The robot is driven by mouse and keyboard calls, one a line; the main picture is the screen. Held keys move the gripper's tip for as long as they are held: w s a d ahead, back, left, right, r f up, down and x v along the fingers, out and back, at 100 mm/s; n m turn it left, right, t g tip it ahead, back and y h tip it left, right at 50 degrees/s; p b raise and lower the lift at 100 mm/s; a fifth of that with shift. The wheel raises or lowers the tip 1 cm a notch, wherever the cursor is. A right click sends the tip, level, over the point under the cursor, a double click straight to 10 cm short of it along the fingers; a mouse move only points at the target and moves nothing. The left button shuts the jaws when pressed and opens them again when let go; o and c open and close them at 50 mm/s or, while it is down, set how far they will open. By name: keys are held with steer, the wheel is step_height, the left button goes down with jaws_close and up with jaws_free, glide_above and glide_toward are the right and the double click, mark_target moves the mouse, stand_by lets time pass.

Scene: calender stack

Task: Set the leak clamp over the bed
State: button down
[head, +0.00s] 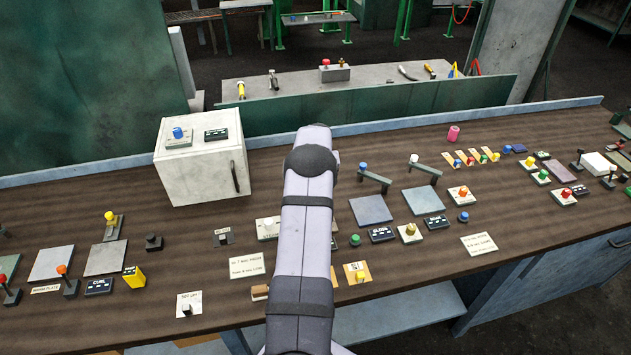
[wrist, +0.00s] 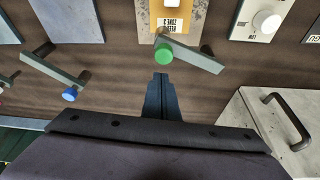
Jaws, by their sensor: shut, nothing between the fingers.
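My gripper (wrist: 160,80) is shut and empty above the brown bench in the wrist view. Its tip points at a lever (wrist: 192,54) with a green knob (wrist: 164,54), with a small visible gap. The lever lies across the near edge of a plate (wrist: 204,14) with an orange label, whose text is upside down and hard to read. No readable label says which part is the leak clamp or the bed. Other levers with a blue knob (head: 363,166) and a white knob (head: 414,158) stand behind grey plates (head: 371,210). In the head view my arm hides the gripper and the green-knobbed lever.
A white cabinet (head: 198,165) with a handle stands left of my arm; its corner shows in the wrist view (wrist: 245,118). Several knobs, plates and labels crowd the bench (head: 110,205). A pink cylinder (head: 453,133) stands at the back right.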

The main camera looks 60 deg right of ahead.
steer(key=shift+s+a+p, duration=0.45)
steer(key=shift+s+a, duration=0.05)
steer(key=shift+a, duration=0.1)
steer(key=shift+a+f, duration=0.1)
steer(key=shift+s+a+f+b, duration=0.25)
steer(key=shift+a+b, duration=0.15)
steer(key=shift+b, duration=0.85)
steer(key=shift+s+a+r+b, duration=0.3)
steer(key=shift+a+b, duration=0.35)
steer(key=shift+b, duration=0.1)
steer(key=shift+d, duration=0.1)
